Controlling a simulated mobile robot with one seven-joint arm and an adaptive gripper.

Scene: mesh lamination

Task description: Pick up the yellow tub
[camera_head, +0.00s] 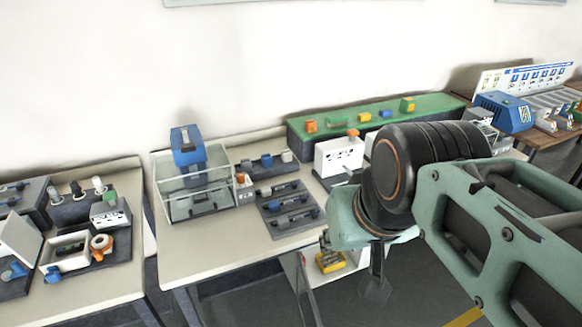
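A small yellow object (331,262), which may be the yellow tub, shows low in the head view, just below my arm's teal end link. It is small and partly covered, so I cannot tell what it rests on or whether my gripper touches it. My arm reaches in from the right and bends downward at a black joint in front of the table. My gripper is mostly hidden behind or below the arm's end, and its fingers cannot be made out. Another small orange-yellow block (407,104) sits on the green bench top at the back.
The middle table (225,250) holds a clear-walled box (190,187) with a blue-topped device and a dark tool tray (288,209). A green bench top (435,107) with small coloured parts stands behind. A left table carries fixtures. The middle table's front strip is bare.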

